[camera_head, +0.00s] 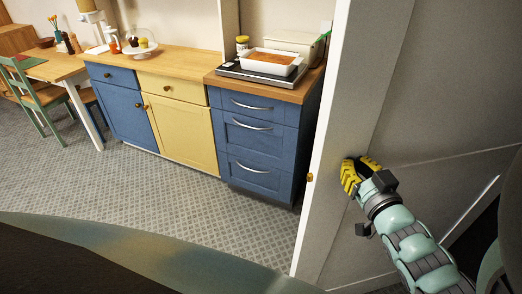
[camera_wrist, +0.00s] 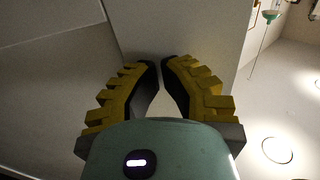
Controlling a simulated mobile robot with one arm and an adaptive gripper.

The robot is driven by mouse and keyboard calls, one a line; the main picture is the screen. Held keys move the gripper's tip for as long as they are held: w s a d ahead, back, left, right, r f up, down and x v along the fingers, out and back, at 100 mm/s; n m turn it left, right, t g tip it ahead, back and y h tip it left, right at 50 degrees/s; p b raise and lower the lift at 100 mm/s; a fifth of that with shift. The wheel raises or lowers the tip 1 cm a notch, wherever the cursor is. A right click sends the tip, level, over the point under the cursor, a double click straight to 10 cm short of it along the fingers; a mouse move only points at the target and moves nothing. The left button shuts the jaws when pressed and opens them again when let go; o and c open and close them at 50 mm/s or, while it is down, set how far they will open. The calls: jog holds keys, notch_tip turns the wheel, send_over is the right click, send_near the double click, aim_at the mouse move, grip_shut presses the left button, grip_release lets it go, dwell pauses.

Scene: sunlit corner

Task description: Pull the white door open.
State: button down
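The white door (camera_head: 336,207) stands upright on the right in the head view. Its narrow free edge faces left, with a small brass latch piece (camera_head: 309,177) on it. My gripper (camera_head: 361,171), with yellow and black fingers, is at the door's face, close to this edge. In the wrist view my gripper (camera_wrist: 162,62) has its fingertips nearly together, with a narrow gap and the pale door surface (camera_wrist: 190,28) behind them. No handle shows in either view; whether the fingers hold one is hidden.
Left of the door edge is open grey floor (camera_head: 215,205). Blue drawers (camera_head: 258,145) stand behind it, with a white dish (camera_head: 270,62) on top. A yellow and blue cabinet (camera_head: 180,125), a table (camera_head: 60,68) and a green chair (camera_head: 38,95) are farther left.

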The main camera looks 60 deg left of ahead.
aim_at(341, 161)
jog(key=shift+a, duration=0.1)
jog(key=w+a+m+t+h+b, duration=0.1)
jog(key=w+a+b, duration=0.4)
jog(key=a+b, duration=0.8)
jog(key=shift+w+m+t+h+b, duration=0.25)
jog(key=shift+m+t+b, duration=0.35)
jog(key=shift+t+b, duration=0.35)
jog(key=shift+d, duration=0.1)
jog(key=p+v, duration=0.1)
jog(key=v, duration=0.9)
jog(key=shift+s+r+p, duration=0.25)
jog(key=shift+p, duration=0.1)
jog(key=shift+s+d+p, duration=0.45)
jog(key=shift+d+p, duration=0.1)
jog(key=shift+p, duration=0.35)
jog(key=shift+f+p+v, duration=0.25)
jog(key=shift+p+v, duration=0.5)
jog(key=shift+v, duration=0.4)
